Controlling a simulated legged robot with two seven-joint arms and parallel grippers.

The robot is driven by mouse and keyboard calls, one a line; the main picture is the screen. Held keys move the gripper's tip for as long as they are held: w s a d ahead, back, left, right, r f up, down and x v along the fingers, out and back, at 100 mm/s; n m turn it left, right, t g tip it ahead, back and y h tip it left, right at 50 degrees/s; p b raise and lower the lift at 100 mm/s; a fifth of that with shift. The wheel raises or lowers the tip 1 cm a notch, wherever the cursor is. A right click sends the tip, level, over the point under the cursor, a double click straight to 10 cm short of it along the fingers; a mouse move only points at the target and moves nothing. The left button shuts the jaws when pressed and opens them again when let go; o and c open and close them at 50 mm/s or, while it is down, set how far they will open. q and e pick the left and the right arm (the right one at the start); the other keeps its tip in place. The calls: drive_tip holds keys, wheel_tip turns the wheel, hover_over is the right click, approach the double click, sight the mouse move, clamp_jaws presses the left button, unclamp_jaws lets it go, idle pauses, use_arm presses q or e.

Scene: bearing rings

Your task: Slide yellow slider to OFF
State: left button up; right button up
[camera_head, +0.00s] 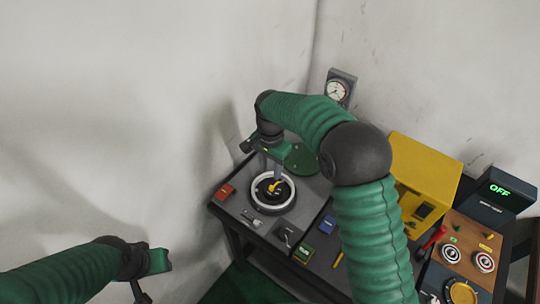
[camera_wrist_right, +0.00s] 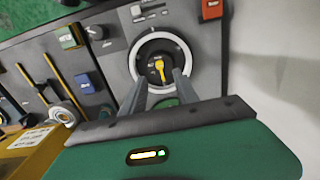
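A yellow pointer-shaped piece (camera_head: 275,187) sits on a black round dial with a pale ring (camera_head: 259,204), on the dark bench top. It also shows in the right wrist view (camera_wrist_right: 159,69). I cannot tell whether it is the yellow slider; a small yellow part (camera_head: 422,211) also shows in a dark slot on the yellow box. My right gripper (camera_head: 272,167) is at the dial; in the right wrist view its two fingers (camera_wrist_right: 158,88) are apart, with the dial seen between them and nothing gripped. My left gripper (camera_head: 146,280) hangs at lower left, its fingers unclear.
The yellow box (camera_head: 425,165) and a dark box with a green OFF display (camera_head: 499,190) stand at right. A wooden panel (camera_head: 462,233) carries round dials. A red block (camera_head: 225,192) is on the bench's left corner. A gauge (camera_head: 338,88) is near the wall.

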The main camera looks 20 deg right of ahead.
wheel_tip(320, 180, up, 7)
drive_tip(key=shift+r, duration=0.2)
drive_tip(key=shift+a, duration=0.1)
drive_tip(key=s+d+f+n+t, duration=0.1)
drive_tip(key=s+f+n, duration=0.3)
drive_tip(key=s, duration=0.6)
drive_tip(key=s+d+f+n+t, duration=0.1)
drive_tip(key=s+d+f+n, duration=0.3)
drive_tip(key=s, duration=0.7)
drive_tip(key=shift+s+n+t, duration=0.25)
drive_tip(key=shift+n+t, duration=0.05)
drive_tip(key=shift+n, duration=0.9)
